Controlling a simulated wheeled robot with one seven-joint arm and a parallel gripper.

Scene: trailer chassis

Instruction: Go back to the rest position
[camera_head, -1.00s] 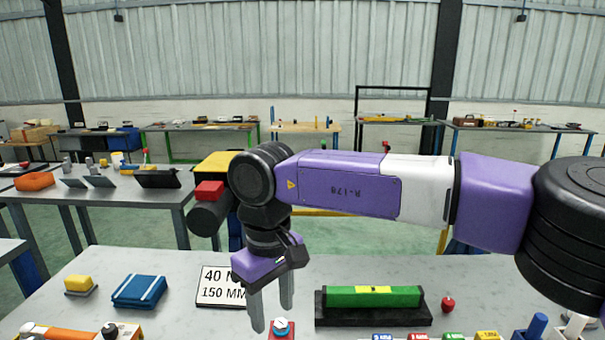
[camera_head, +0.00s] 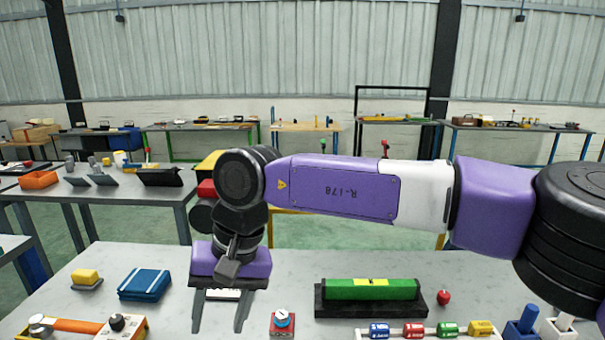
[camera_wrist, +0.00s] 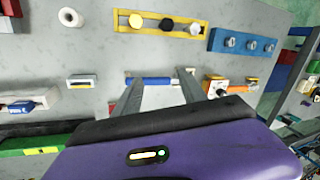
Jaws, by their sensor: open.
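My gripper (camera_head: 219,312) is open and empty above the grey workbench (camera_head: 60,320). In the head view its two fingers point down, left of a red block with a blue and white knob (camera_head: 283,321) and in front of the white sign, which it mostly hides. In the wrist view the fingers of my gripper (camera_wrist: 160,92) are spread apart over the bench. A blue cylinder (camera_wrist: 150,81) lies between and below them.
A green level (camera_head: 370,289) lies in a black tray right of my gripper. A blue folded cloth (camera_head: 145,284), a yellow block (camera_head: 85,276) and an orange-handled tool (camera_head: 75,325) are at left. Several coloured clips (camera_head: 414,329) line the front. Other benches stand behind.

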